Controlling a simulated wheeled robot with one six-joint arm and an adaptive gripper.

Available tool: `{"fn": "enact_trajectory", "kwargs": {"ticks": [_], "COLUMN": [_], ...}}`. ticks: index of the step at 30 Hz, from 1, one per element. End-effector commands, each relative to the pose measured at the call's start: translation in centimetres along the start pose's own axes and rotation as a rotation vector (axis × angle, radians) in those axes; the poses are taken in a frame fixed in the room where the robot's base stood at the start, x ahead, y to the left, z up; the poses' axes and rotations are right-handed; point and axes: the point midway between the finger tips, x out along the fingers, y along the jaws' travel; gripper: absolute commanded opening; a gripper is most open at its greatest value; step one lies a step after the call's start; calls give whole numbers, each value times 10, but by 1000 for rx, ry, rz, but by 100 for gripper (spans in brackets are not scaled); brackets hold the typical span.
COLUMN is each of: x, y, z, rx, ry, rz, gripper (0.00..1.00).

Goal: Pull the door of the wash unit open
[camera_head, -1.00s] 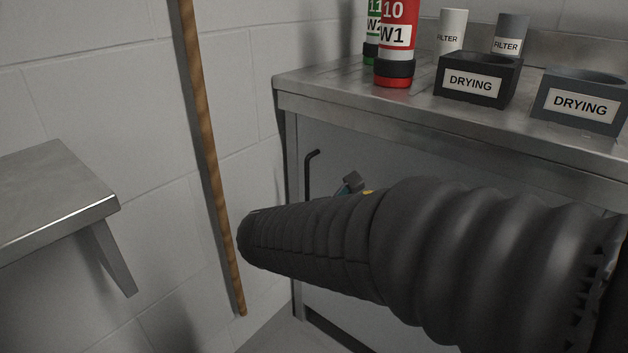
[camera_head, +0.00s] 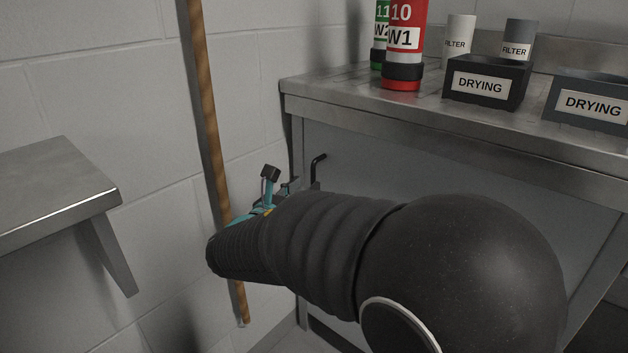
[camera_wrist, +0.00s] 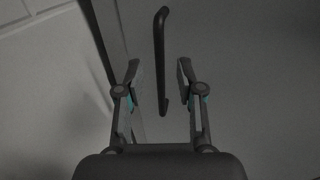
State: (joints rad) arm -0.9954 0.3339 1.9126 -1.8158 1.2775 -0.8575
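The wash unit door (camera_head: 400,185) is a flat grey panel under the steel worktop and looks closed. Its black bar handle (camera_head: 316,168) is near the door's left edge; my arm hides the lower part. In the wrist view the handle (camera_wrist: 161,50) stands nearly upright. My gripper (camera_wrist: 158,78) is open, with one finger to the left of the handle and one to the right. The lower end of the handle shows between the fingers, without visible contact. I cannot tell the exact depth gap. In the head view my arm mostly hides the gripper.
On the worktop (camera_head: 350,105) stand a red W1 bottle (camera_head: 405,45), a green bottle (camera_head: 380,40), filters and two DRYING boxes (camera_head: 488,82). A brown pole (camera_head: 212,150) stands by the wall, close to my arm in the picture. A steel shelf (camera_head: 50,190) juts out at left.

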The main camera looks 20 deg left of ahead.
Motion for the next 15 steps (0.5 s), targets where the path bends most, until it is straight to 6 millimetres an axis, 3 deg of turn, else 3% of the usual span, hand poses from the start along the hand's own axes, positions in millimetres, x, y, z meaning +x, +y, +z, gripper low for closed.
{"fn": "enact_trajectory", "kwargs": {"ticks": [6, 15], "x": [34, 49], "y": [-1, 0], "z": [0, 0], "rx": [0, 0], "ry": [0, 0], "rz": [-3, -1], "gripper": [37, 37]}}
